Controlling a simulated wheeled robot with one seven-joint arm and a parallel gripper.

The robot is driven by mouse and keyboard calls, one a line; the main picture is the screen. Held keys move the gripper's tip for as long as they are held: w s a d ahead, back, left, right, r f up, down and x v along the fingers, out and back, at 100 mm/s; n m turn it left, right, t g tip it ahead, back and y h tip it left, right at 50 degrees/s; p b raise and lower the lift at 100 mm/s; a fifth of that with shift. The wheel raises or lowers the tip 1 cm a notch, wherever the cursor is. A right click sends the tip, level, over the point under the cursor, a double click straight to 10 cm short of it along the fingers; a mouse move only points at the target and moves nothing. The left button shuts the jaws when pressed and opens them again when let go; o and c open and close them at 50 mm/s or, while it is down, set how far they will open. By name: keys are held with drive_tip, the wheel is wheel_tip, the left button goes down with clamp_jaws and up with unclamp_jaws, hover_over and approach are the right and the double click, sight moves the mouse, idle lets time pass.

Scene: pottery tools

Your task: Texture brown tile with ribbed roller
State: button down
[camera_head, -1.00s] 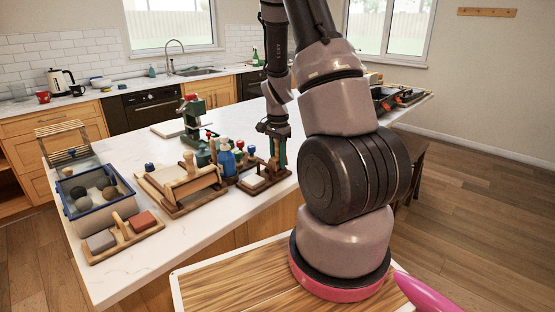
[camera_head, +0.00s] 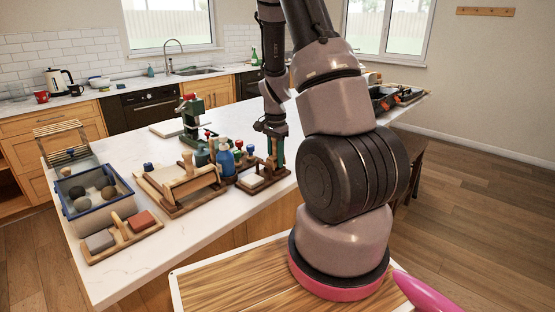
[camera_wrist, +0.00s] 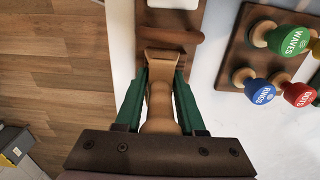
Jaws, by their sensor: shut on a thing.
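My gripper (camera_wrist: 160,88) has green fingers shut on a turned light-wood handle (camera_wrist: 160,105), at the wooden rack (camera_head: 266,181) on the island's right side. The handle seems to belong to a roller; no ribs show in the wrist view. Its flared end is by a brown wooden bar (camera_wrist: 172,36) of the rack. A reddish-brown tile (camera_head: 142,221) lies beside a grey tile (camera_head: 100,240) on a wooden tray (camera_head: 124,236) at the front left.
Stamps marked waves (camera_wrist: 287,40), rings (camera_wrist: 259,91) and dots (camera_wrist: 297,93) stand right of my gripper.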

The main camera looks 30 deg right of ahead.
drive_tip(key=shift+w, duration=0.15)
drive_tip(key=shift+w+a+f, duration=0.1)
drive_tip(key=shift+w+a, duration=0.1)
drive_tip(key=shift+w, duration=0.2)
idle(0.4)
drive_tip(key=shift+w+a, duration=0.2)
drive_tip(key=shift+w, duration=0.35)
drive_tip(key=shift+s, duration=0.1)
drive_tip(key=shift+s+d, duration=0.2)
drive_tip(key=shift+s, duration=0.3)
drive_tip(key=shift+s, duration=0.1)
drive_tip(key=shift+s+d, duration=0.2)
drive_tip(key=shift+s, duration=0.3)
